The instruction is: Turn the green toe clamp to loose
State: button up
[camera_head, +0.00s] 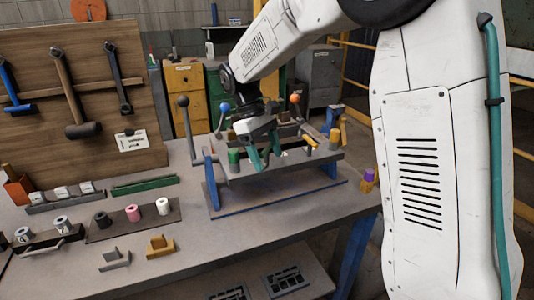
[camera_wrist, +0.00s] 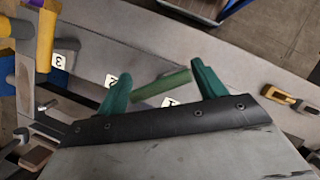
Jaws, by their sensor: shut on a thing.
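The green toe clamp (camera_wrist: 160,87) shows in the wrist view as a green bar lying slantwise between my two teal fingers. My gripper (camera_wrist: 161,88) is shut on it, with a finger at each end of the bar. Number plates 1 and 2 sit close by on the fixture's grey plate. In the head view my gripper (camera_head: 265,155) reaches down onto the fixture (camera_head: 290,165); the green clamp is hard to make out there between the fingers.
A green cylinder (camera_head: 234,156) stands on the fixture just left of my fingers. A lever with a dark ball (camera_head: 183,101) rises at its left. A yellow piece (camera_wrist: 45,40) stands beside plate 3. Spools (camera_head: 133,212) and small blocks lie on the table in front and left.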

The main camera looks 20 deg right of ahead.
jog(key=m+y, duration=0.1)
jog(key=m, duration=0.3)
jog(key=shift+m+g+y, duration=0.3)
jog(key=shift+g+y, duration=0.1)
jog(key=shift+a+m+y, duration=0.1)
jog(key=shift+m+y, duration=0.7)
jog(key=shift+m, duration=1.2)
jog(key=o, duration=0.9)
jog(key=shift+a, duration=0.15)
jog(key=shift+w+r, duration=0.1)
jog(key=shift+r, duration=0.05)
jog(key=v, duration=0.7)
jog(key=shift+r, duration=0.3)
jog(key=shift+d, duration=0.2)
